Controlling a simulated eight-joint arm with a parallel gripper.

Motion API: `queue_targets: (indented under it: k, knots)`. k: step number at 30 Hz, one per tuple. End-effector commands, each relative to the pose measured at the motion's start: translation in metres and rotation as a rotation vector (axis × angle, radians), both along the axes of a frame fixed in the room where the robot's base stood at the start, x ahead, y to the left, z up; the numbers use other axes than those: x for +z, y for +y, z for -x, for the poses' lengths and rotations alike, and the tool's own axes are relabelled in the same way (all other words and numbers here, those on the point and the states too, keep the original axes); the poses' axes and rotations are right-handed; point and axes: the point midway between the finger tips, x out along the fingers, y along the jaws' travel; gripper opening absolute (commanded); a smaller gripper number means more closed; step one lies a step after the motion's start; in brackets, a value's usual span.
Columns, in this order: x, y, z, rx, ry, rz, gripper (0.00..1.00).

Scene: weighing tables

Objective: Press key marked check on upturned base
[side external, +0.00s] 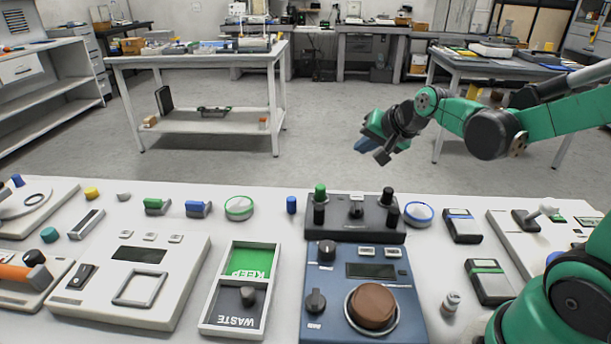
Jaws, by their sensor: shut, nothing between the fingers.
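My gripper (371,151) is shut and empty, in the air beyond the far edge of the white table, above and behind the dark grey block. A blue device (331,282) stands at the front centre, with a brown round disc (372,304) on top, a dark display (371,270) and two small pale keys (378,252). A white device (184,305) at the left has a display and several small pale keys (152,236). The key lettering is too small to read, so I cannot tell which is marked check. I cannot tell which device is the upturned base.
A dark grey block (337,231) with upright knobs stands behind the blue device. A KEEP/WASTE tray (205,318) holding a dark knobbed piece lies left of it. Small blue, green and white items line the back. More devices stand at the right, near my arm's base.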

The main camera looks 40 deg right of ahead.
Motion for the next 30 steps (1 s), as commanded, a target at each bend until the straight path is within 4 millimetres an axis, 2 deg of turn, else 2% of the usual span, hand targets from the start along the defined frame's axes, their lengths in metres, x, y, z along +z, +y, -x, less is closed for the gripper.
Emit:
queue_targets:
  k: [15,20,30]
  knots:
    - [-0.006,-0.003,-0.002,-0.015,-0.006,-0.011,0.0]
    - [-0.023,-0.003,-0.002,-0.015,-0.006,-0.011,0.0]
    - [-0.069,-0.003,-0.002,-0.015,-0.006,-0.01,0.0]
